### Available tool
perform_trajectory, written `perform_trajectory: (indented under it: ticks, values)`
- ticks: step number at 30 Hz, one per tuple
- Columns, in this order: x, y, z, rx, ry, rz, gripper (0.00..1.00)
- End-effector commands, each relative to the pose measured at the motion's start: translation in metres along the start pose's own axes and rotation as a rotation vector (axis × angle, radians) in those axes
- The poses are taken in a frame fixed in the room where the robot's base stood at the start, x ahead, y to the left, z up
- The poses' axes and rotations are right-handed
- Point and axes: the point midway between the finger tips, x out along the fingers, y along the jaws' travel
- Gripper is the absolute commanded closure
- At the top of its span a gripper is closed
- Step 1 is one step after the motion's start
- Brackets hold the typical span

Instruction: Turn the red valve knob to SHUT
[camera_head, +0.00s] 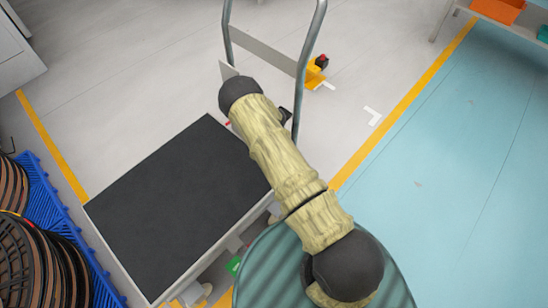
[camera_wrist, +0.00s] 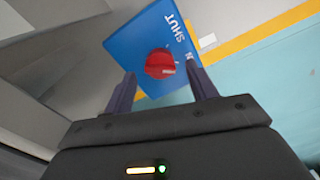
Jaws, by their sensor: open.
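In the wrist view, the red valve knob (camera_wrist: 160,64) sits on a blue panel (camera_wrist: 124,45). White letters reading SHUT (camera_wrist: 174,33) are printed on the panel above and right of the knob. Another label near the right finger is mostly hidden; only what looks like an N shows. A small pale mark shows on the knob's lower right, too small to read. My gripper (camera_wrist: 161,74) is open, with one finger to each side below the knob. The knob appears beyond the fingertips, and I see no contact.
In the head view, a cart with a black top (camera_head: 180,195) stands below my arm, with a metal handle rail (camera_head: 303,65) behind. A blue crate (camera_head: 85,240) and dark reels (camera_head: 45,260) are at lower left. A teal ribbed round surface (camera_head: 265,275) lies below my arm.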

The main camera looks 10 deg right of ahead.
Motion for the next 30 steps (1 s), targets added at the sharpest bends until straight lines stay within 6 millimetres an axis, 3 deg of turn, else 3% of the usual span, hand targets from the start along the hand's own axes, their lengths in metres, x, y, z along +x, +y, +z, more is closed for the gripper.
perform_trajectory:
  ticks: [5,14,21,30]
  values:
    - [0.02,0.0,0.0,0.0,0.0,0.0,0.43]
    - [0.021,0.0,0.0,0.0,-0.001,0.0,0.43]
    - [0.021,0.0,0.0,0.0,-0.001,0.0,0.85]
    - [0.021,0.0,0.0,-0.019,-0.001,-0.001,0.85]
